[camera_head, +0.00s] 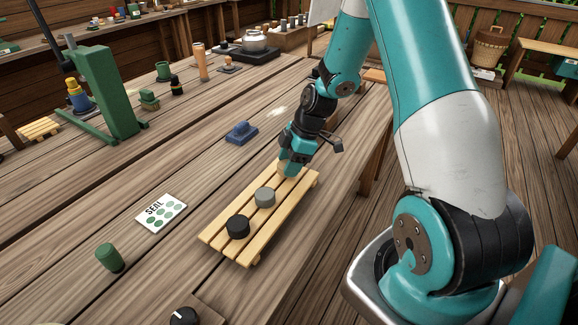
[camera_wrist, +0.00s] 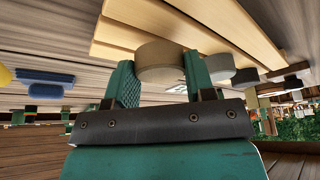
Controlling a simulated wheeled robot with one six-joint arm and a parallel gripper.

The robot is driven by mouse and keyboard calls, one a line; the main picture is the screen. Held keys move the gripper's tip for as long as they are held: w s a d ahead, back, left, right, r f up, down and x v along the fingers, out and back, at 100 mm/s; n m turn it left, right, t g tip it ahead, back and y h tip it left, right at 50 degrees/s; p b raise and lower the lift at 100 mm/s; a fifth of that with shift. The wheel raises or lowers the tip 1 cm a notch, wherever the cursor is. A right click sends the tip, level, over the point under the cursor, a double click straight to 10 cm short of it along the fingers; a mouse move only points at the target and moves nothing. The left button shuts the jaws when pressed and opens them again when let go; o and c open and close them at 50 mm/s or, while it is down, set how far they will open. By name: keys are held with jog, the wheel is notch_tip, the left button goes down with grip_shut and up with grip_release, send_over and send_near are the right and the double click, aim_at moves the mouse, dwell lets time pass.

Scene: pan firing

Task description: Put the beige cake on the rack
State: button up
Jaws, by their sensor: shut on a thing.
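The beige cake (camera_wrist: 163,57) is a short round disc held between the two green fingers of my gripper (camera_wrist: 160,70) in the wrist view. My gripper (camera_head: 288,168) is shut on it over the far end of the wooden slatted rack (camera_head: 222,240). The cake is at or very close to the slats; I cannot tell whether it rests on them. In the head view the cake is mostly hidden by the gripper. A grey cake (camera_head: 264,197) and a black cake (camera_head: 238,227) sit on the rack in line, nearer the camera.
A blue block-like tool (camera_head: 241,132) lies left of the rack. A SEAL card (camera_head: 161,213) and a green cylinder (camera_head: 110,257) lie further left. A green press (camera_head: 110,95) stands at the back left. Bare planks lie around the rack.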

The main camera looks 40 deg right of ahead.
jog(key=shift+f, duration=0.8)
jog(key=shift+f, duration=0.1)
jog(key=o, duration=1)
jog(key=b+v, duration=0.1)
jog(key=v, duration=1.1)
jog(key=s+a+r+m, duration=0.15)
jog(key=a+r, duration=0.25)
jog(key=a, duration=0.4)
jog(key=s+a+r+m, duration=0.1)
jog(key=s+a+r, duration=0.2)
jog(key=a, duration=0.5)
jog(key=s+a+r+m, duration=0.1)
jog(key=s+a, duration=0.2)
jog(key=s, duration=0.2)
jog(key=s+a+r+m+g, duration=0.1)
jog(key=s+a, duration=0.3)
jog(key=s, duration=0.1)
jog(key=s+a+r+m, duration=0.1)
jog(key=s+a+r, duration=0.1)
jog(key=s+a, duration=0.2)
jog(key=shift+s+a+r+m+g, duration=0.1)
jog(key=shift+s+m+g, duration=0.1)
jog(key=shift+s, duration=0.3)
jog(key=shift+s+a+m+g, duration=0.1)
jog(key=shift+s+a+g, duration=0.1)
jog(key=shift+s, duration=0.35)
